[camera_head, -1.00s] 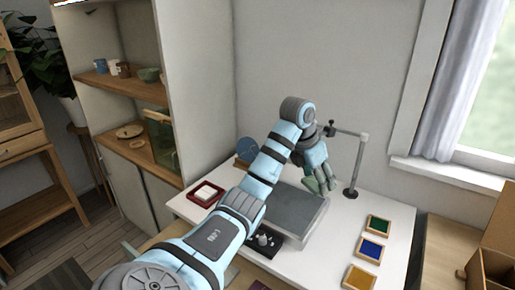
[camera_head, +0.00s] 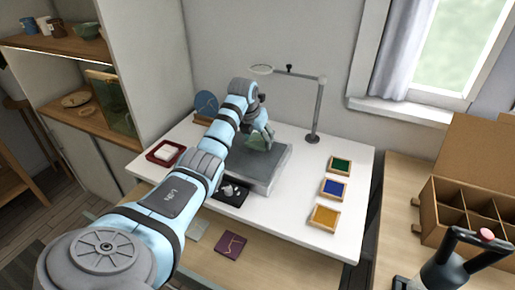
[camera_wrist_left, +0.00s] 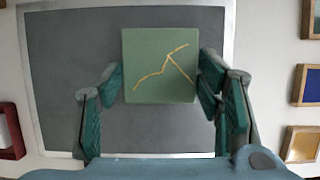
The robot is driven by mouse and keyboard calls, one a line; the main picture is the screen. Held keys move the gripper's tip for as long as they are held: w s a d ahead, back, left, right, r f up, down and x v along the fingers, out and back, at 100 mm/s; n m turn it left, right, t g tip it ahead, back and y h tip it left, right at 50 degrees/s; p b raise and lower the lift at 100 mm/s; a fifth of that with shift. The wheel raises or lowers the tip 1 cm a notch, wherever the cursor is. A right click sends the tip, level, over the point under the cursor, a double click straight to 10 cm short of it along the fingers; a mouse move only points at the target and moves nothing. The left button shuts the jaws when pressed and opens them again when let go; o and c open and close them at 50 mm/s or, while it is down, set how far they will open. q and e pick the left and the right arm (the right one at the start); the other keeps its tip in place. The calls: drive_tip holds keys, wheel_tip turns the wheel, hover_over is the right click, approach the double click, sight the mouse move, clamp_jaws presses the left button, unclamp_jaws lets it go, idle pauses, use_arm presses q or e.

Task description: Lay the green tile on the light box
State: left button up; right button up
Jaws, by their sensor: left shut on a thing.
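The green tile is square with a branching gold seam, seen best in the left wrist view (camera_wrist_left: 145,50). In the head view the tile (camera_head: 257,143) is partly covered by my gripper. My left gripper (camera_wrist_left: 160,76) is shut on the tile's two side edges; it also shows in the head view (camera_head: 264,132). The light box (camera_head: 266,180) is a flat grey slab on the white table, and its dark panel (camera_wrist_left: 70,60) fills the wrist view behind the tile. The tile is over the panel; I cannot tell whether it touches.
A stand with a horizontal arm (camera_head: 318,105) rises behind the light box. Framed green (camera_head: 340,164), blue (camera_head: 334,188) and yellow (camera_head: 325,217) squares lie right. A red tray (camera_head: 165,153) lies left, a small black tray (camera_head: 232,193) in front. A compartmented cardboard box (camera_head: 470,195) stands far right.

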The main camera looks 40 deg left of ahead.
sight(257, 143)
use_arm(q)
wheel_tip(257, 143, down, 3)
drive_tip(key=shift+d+f, duration=0.1)
drive_tip(key=shift+f, duration=0.1)
drive_tip(key=o, duration=1.4)
drive_tip(key=shift+r, duration=0.35)
drive_tip(key=p+v, duration=0.1)
drive_tip(key=v, duration=1)
drive_tip(key=shift+r+p, duration=0.3)
drive_tip(key=shift+p, duration=0.1)
drive_tip(key=shift+s, duration=0.15)
